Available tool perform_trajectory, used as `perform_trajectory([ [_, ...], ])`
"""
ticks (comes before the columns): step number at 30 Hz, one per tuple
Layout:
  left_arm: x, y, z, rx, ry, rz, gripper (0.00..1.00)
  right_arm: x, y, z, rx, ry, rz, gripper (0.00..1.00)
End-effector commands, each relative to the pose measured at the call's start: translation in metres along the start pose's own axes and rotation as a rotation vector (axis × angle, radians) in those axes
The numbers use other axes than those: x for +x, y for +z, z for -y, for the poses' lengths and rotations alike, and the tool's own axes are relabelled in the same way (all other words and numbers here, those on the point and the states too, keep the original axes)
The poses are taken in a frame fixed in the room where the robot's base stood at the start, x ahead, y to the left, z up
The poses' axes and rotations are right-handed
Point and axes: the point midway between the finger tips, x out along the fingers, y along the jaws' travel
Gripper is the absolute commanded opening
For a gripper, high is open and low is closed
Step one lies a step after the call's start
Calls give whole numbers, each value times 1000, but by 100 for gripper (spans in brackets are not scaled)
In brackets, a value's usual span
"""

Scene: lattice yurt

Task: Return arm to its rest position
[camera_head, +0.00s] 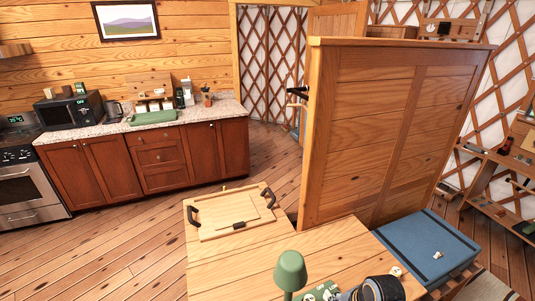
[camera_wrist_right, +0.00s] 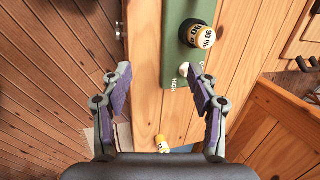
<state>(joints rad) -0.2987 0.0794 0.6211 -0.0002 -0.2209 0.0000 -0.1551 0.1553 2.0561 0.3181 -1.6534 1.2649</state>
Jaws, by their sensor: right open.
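My right gripper (camera_wrist_right: 159,72) shows in the right wrist view with its two fingers spread wide apart and nothing between them. It is above a wooden surface (camera_wrist_right: 146,100). A green panel (camera_wrist_right: 178,60) with a cream and black dial (camera_wrist_right: 198,34) and a small white knob (camera_wrist_right: 186,71) lies beyond the fingertips, at the top of that view. In the head view, a dark round part at the bottom edge seems to belong to my right arm. The gripper's fingers cannot be made out there. My left gripper is in neither view.
In the head view, a wooden table (camera_head: 215,275) holds a tray (camera_head: 225,207) with black handles and a green lamp (camera_head: 290,270). A tall wooden partition (camera_head: 365,135) rises behind it. A blue-topped box (camera_head: 425,245) stands right. Open floor (camera_head: 110,250) lies left.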

Motion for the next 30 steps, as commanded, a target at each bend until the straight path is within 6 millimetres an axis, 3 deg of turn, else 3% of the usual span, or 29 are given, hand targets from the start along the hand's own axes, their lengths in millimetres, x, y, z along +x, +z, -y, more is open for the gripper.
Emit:
perform_trajectory([
  [1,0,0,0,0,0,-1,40,-4,4,-15,-149,6,-30,60],
  [6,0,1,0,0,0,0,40,-21,9,-48,-597,42,-119,60],
  [18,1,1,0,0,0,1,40,-61,13,-96,-1282,182,-224,60],
  [25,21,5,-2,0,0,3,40,34,-6,-112,-1259,197,-195,60],
  [30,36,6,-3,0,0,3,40,109,-17,-137,-1248,212,-170,60],
])
